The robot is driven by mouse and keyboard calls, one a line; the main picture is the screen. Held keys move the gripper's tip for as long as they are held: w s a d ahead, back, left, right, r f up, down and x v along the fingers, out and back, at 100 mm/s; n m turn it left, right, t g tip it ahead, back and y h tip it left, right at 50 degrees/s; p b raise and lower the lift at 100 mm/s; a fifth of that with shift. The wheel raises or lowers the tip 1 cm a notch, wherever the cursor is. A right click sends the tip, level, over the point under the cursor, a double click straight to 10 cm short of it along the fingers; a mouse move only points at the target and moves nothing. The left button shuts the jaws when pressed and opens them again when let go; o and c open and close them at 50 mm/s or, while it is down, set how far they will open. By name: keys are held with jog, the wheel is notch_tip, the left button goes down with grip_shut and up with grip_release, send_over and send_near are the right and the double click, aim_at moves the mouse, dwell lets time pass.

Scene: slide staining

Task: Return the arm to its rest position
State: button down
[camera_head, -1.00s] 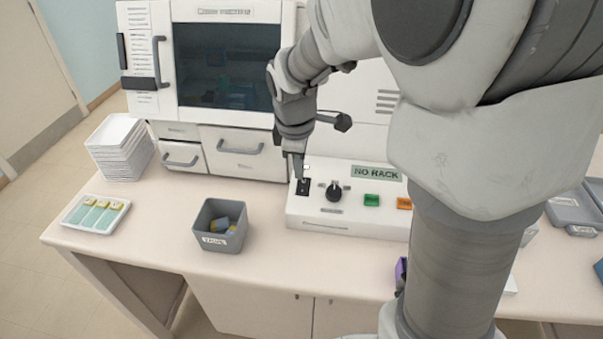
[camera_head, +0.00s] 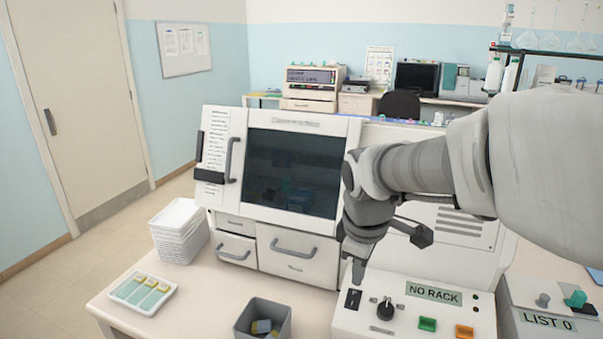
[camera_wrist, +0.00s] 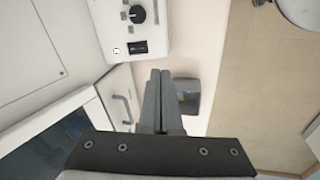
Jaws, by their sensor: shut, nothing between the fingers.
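My gripper (camera_head: 357,272) is shut and empty, pointing down just above the white control panel (camera_head: 378,330), near its black rocker switch (camera_head: 352,299). Whether the fingertips touch the panel is unclear in the head view. In the wrist view the two fingers (camera_wrist: 160,74) lie together with nothing between them, and the switch (camera_wrist: 137,47) is apart from their tips. My arm reaches in from the right of the head view and hides part of the machine behind it.
The white stainer (camera_head: 285,238) with a dark window stands behind the panel. A grey bin (camera_head: 243,318), a slide tray (camera_head: 128,307) and stacked white trays (camera_head: 182,247) are to the left. A grey box labelled LIST 0 (camera_head: 560,322) is on the right. Bare bench shows between tray and bin.

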jog(key=s+d+r+m+t, duration=0.2)
jog(key=s+r+m, duration=0.2)
jog(key=s+m, duration=0.7)
jog(key=shift+s+m+t+y, duration=0.3)
jog(key=shift+s+t, duration=0.1)
jog(key=shift+s, duration=1.75)
